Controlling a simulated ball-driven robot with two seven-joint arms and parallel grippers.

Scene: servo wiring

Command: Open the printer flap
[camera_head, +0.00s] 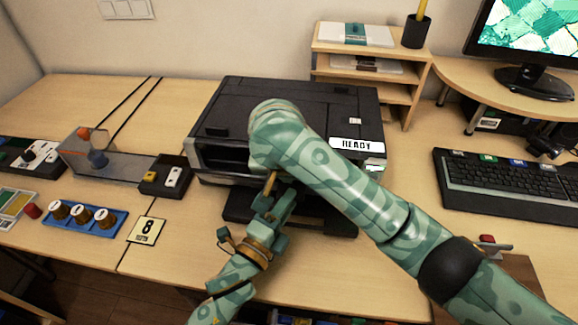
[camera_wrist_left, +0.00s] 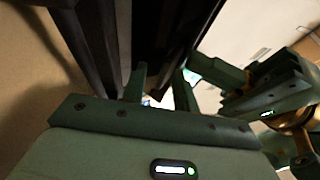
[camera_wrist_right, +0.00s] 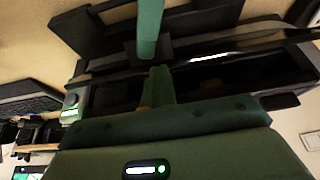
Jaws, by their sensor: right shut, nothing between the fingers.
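The black printer (camera_head: 300,105) stands on the desk with a READY label on its front right. A dark opening shows at its front left, and a black panel (camera_head: 325,221) juts out low at its front. I cannot tell which part is the flap. My left gripper (camera_head: 279,203) is at the printer's front; in the left wrist view its fingers (camera_wrist_left: 161,82) are apart, close to dark panels. My right gripper is mostly hidden behind its own arm in the head view. In the right wrist view its fingers (camera_wrist_right: 155,64) are shut and empty before the dark printer front.
A keyboard (camera_head: 505,185) and monitor (camera_head: 530,40) are at the right. A wooden shelf (camera_head: 320,45) stands behind. Left of the printer are a small switch box (camera_head: 163,176), a blue tray with knobs (camera_head: 85,219) and a card marked 8 (camera_head: 147,231).

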